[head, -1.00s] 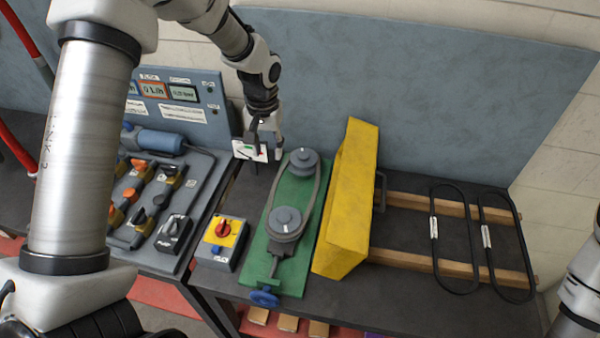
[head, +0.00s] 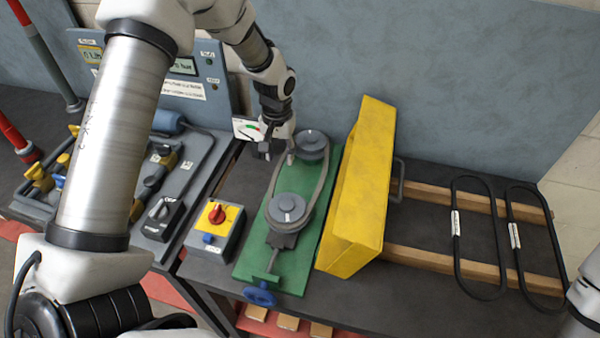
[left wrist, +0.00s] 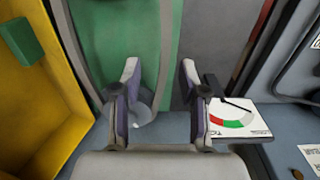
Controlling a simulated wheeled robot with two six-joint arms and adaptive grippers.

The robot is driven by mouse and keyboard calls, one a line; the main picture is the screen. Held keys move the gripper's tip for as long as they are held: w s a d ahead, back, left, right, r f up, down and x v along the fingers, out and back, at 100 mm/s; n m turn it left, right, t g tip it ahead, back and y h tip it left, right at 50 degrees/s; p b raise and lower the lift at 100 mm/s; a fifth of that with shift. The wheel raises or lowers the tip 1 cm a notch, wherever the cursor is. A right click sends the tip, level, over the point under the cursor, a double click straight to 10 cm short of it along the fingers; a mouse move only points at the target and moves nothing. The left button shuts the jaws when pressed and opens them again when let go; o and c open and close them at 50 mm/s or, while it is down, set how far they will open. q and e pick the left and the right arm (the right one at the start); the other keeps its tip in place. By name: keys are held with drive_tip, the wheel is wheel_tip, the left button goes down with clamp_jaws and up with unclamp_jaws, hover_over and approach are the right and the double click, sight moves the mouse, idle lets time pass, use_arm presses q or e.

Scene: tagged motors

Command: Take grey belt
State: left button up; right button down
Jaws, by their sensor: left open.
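The grey belt (head: 323,184) is looped around two grey pulleys, a far one (head: 311,143) and a near one (head: 288,208), on a green plate (head: 296,276). My left gripper (head: 277,151) is open and empty, over the far left side of the belt beside the far pulley. In the left wrist view, one strand of the belt (left wrist: 166,42) runs up the picture between the open fingers (left wrist: 160,85). The other strand (left wrist: 76,48) lies left of them. I cannot tell the gripper's exact height above the belt. My right gripper is out of view.
A yellow guard (head: 362,190) stands close along the plate's right side. Two black belts (head: 474,240) lie on wooden rails farther right. A red-knobbed switch box (head: 215,230) and a blue handwheel (head: 259,295) are nearer. A gauge card (head: 246,130) stands close to the gripper.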

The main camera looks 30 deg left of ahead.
sight(281, 167)
use_arm(q)
drive_tip(key=f, duration=0.4)
drive_tip(key=shift+w+p, duration=0.25)
drive_tip(key=shift+p, duration=0.05)
drive_tip(key=shift+s+r, duration=0.1)
drive_tip(key=shift+s, duration=0.05)
clamp_jaws()
